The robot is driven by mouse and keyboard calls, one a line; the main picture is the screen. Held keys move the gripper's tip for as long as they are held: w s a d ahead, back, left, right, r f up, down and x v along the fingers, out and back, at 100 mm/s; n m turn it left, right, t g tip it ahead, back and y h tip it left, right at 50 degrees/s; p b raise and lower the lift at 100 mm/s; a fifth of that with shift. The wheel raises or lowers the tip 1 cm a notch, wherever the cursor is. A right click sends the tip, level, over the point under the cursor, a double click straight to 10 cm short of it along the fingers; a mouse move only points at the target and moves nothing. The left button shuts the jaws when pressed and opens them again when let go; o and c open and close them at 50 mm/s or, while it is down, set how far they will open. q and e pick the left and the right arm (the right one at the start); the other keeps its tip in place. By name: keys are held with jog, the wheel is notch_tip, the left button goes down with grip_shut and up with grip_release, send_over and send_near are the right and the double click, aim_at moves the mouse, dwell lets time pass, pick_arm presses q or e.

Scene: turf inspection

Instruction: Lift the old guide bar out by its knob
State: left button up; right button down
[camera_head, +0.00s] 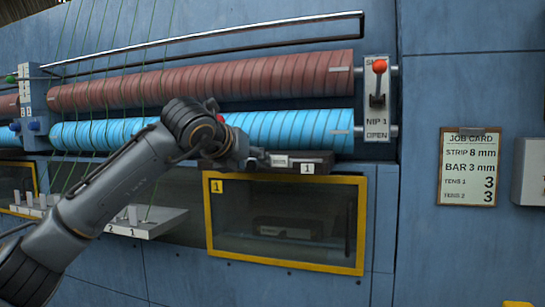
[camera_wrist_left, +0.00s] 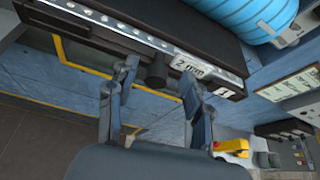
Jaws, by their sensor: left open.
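The old guide bar (camera_head: 325,157) is a dark bar below the blue roller, with a white label and a "1" tag at its right end. In the left wrist view the bar (camera_wrist_left: 115,32) shows a row of small dots and a "2 mm" label. Its dark round knob (camera_wrist_left: 157,72) sticks out from the bar's front. My left gripper (camera_wrist_left: 158,75) is open, with one finger on each side of the knob. I cannot tell whether either finger touches it. In the head view the arm's wrist hides the knob and most of the gripper (camera_head: 252,158). My right gripper is not in view.
The blue roller (camera_head: 290,130) and red roller (camera_head: 210,82) lie above the bar. A yellow-framed window (camera_head: 290,262) sits below. A red-knobbed lever (camera_head: 378,80) is on the "NIP 1" plate. A job card (camera_head: 468,168) reads "BAR 3 mm". A pegged shelf (camera_head: 150,228) is behind my arm.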

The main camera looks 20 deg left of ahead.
pick_arm(q)
jog(key=shift+s, duration=0.1)
grip_shut()
jog(key=shift+r, duration=0.15)
